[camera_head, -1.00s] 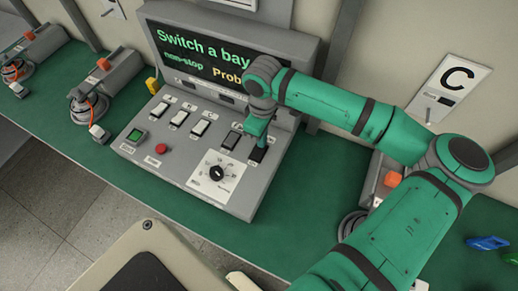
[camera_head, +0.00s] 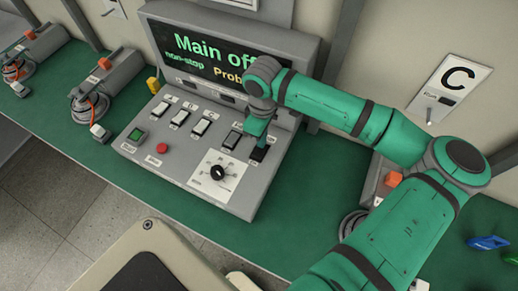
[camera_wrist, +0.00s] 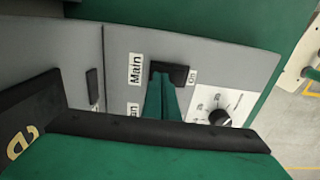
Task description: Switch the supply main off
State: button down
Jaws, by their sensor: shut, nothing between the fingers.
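The supply main switch is a black rocker (camera_head: 259,153) at the right end of the switch row on the grey control panel (camera_head: 185,175). It also shows in the wrist view as a black rocker (camera_wrist: 178,72) between the labels "Main" and "On". My gripper (camera_head: 257,140) is shut and empty, its green fingertips (camera_wrist: 161,98) at the rocker; I cannot tell if they still touch it. The fingers hide part of the rocker. The screen (camera_head: 215,50) reads "Main off" in green, with "non-stop" and "Prob..." below; my arm covers its right part.
Other rocker switches (camera_head: 200,128), a green button (camera_head: 135,135), a red button (camera_head: 162,148) and a rotary knob (camera_head: 217,173) share the panel. Motor units (camera_head: 110,80) stand to the left. A blue clip-like object (camera_head: 488,242) lies at the right. Green bench is bare in front of the panel.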

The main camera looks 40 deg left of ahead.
notch_tip(320, 180, up, 6)
dwell(0.8)
jog(key=shift+w, duration=0.1)
dwell(0.4)
